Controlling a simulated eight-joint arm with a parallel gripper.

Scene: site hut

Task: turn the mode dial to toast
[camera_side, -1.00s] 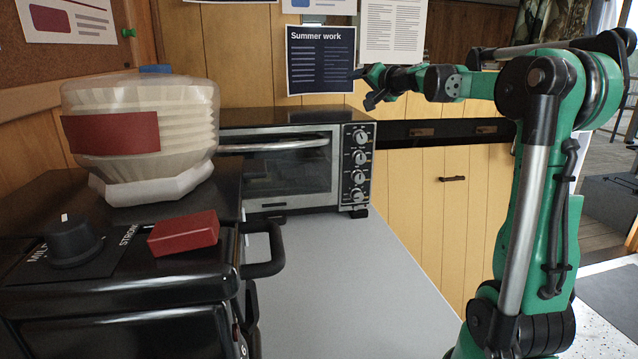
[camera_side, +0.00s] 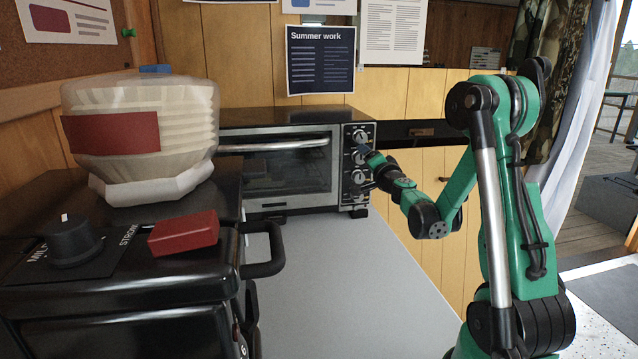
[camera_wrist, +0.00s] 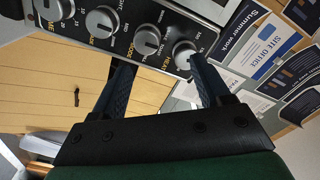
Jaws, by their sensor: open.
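A toaster oven (camera_side: 285,165) with a glass door stands against the back wall. Its right-hand panel carries a column of several round silver dials (camera_side: 360,136). The wrist view shows these dials in a slanting row, with one dial (camera_wrist: 148,40) lying between the lines of my two fingers and the end dial (camera_wrist: 185,52) close to the right fingertip. In the wrist view my gripper (camera_wrist: 162,64) holds nothing; contact cannot be told.
A black appliance (camera_side: 120,300) with a knob (camera_side: 74,240) and a side handle (camera_side: 265,255) stands at the front left. A red block (camera_side: 184,232) and wrapped paper filters (camera_side: 140,135) sit on it. The grey counter (camera_side: 330,290) before the oven is clear.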

